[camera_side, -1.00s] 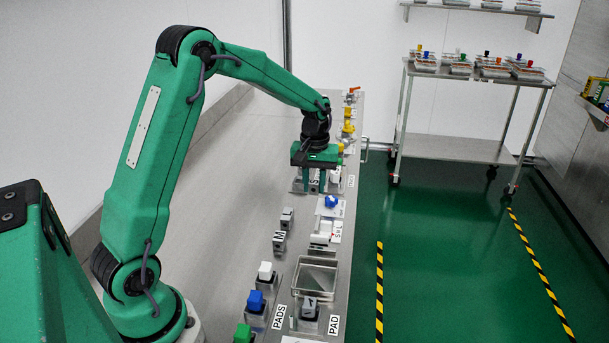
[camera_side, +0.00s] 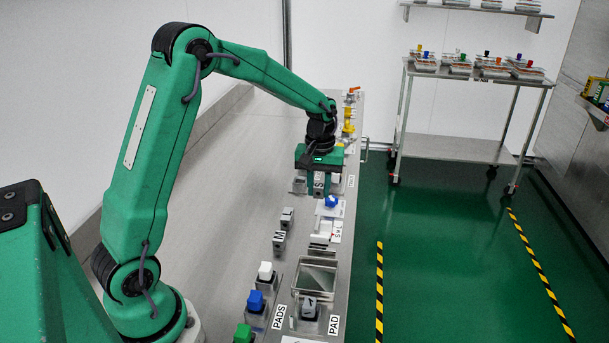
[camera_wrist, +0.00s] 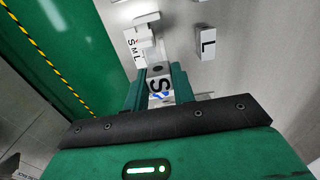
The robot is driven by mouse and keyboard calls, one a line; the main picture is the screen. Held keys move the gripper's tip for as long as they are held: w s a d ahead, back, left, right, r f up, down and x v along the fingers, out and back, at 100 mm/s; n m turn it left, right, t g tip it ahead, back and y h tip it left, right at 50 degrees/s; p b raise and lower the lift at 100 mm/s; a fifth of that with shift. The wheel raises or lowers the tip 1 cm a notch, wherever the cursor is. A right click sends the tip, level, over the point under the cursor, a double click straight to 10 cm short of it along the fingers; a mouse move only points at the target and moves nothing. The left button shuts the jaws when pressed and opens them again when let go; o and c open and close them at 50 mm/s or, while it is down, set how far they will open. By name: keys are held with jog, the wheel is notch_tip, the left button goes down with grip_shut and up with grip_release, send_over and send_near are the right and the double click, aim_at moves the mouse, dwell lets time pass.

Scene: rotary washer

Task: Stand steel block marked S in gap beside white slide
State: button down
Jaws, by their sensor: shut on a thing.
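My gripper (camera_side: 319,186) is shut on the steel block marked S (camera_wrist: 157,84), seen between the two green fingers in the wrist view. In the side view the block (camera_side: 319,182) is held upright, behind the blue knob (camera_side: 331,201). The white slide (camera_side: 325,229) lies nearer the side camera, beside a label reading S M L (camera_side: 337,231). In the wrist view the white slide (camera_wrist: 146,27) is beyond the block. The gap beside it is too small to make out clearly.
A steel block marked L (camera_wrist: 205,42) and one marked M (camera_side: 279,240) stand left of the slide in the side view. An open metal tray (camera_side: 316,277) and colored pads (camera_side: 256,301) are nearer the camera. The bench left of them is clear.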

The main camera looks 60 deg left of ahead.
jog(key=s+d, duration=0.4)
jog(key=d, duration=0.4)
jog(key=s+d, duration=0.5)
jog(key=d, duration=0.4)
send_over(322, 238)
jog(key=s+d, duration=0.1)
notch_tip(322, 238, down, 7)
jog(key=shift+r, duration=0.15)
jog(key=shift+f, duration=1.95)
jog(key=shift+f, duration=0.2)
jog(key=c, duration=1.2)
grip_release()
jog(key=shift+o, duration=0.2)
jog(key=shift+r, duration=0.1)
